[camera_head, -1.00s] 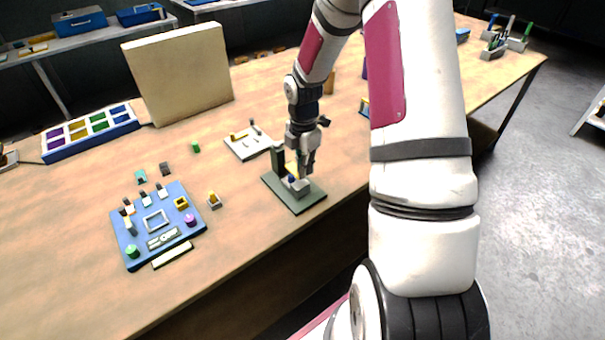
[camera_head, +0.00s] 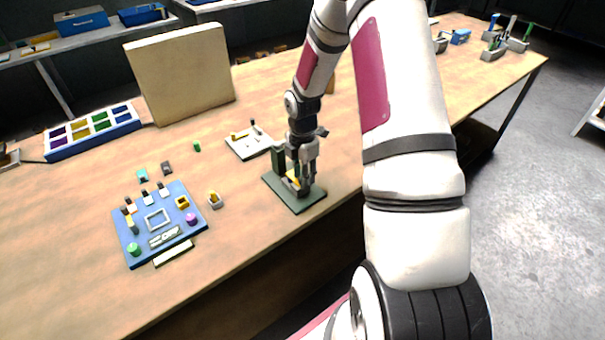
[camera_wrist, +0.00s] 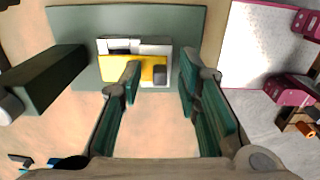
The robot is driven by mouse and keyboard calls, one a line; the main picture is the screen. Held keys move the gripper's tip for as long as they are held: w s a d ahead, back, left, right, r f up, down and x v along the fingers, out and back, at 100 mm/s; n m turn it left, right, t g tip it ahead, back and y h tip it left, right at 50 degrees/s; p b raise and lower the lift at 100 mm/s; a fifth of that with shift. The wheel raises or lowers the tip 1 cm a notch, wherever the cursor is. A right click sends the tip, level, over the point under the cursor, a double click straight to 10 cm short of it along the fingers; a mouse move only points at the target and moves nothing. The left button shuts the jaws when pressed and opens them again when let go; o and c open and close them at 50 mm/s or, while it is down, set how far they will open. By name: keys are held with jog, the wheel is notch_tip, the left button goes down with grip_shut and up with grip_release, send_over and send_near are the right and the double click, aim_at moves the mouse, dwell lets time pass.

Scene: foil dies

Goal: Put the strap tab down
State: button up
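A dark green stand (camera_head: 296,204) with an upright post (camera_head: 278,160) sits near the table's front edge. On its base is a pale grey block with a yellow piece (camera_head: 292,181), perhaps the strap tab; I cannot be sure. In the wrist view the yellow piece (camera_wrist: 140,72) lies over the white-grey block (camera_wrist: 155,47), with a small dark grey square (camera_wrist: 160,75) at its right end. My gripper (camera_head: 304,184) is low over the stand. In the wrist view its fingers (camera_wrist: 160,72) are apart, on either side of the dark square, with gaps visible.
The green post (camera_wrist: 45,82) stands close on the left in the wrist view. A white board (camera_head: 248,142) with small parts lies behind the stand. A blue board (camera_head: 130,215) with several parts lies left. The tabletop between them is mostly clear.

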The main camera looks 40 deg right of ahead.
jog(key=shift+r, duration=0.1)
jog(key=s+a+r+m+t+h, duration=0.1)
jog(key=a+r+m, duration=0.1)
jog(key=r, duration=0.9)
jog(key=s+a+r+m, duration=0.2)
jog(key=a+r, duration=0.1)
jog(key=r, duration=0.7)
jog(key=s+a+r+m+t, duration=0.2)
jog(key=s+a+r+m, duration=0.4)
jog(key=s, duration=0.3)
jog(key=s+a+r+m+t+y, duration=0.1)
jog(key=s+a+r+m+t, duration=0.1)
jog(key=s+a+r+m, duration=0.5)
jog(key=shift+s+r+m+t+b, duration=0.35)
jog(key=shift+s+m, duration=0.45)
jog(key=shift+s, duration=0.45)
jog(key=shift+f, duration=0.1)
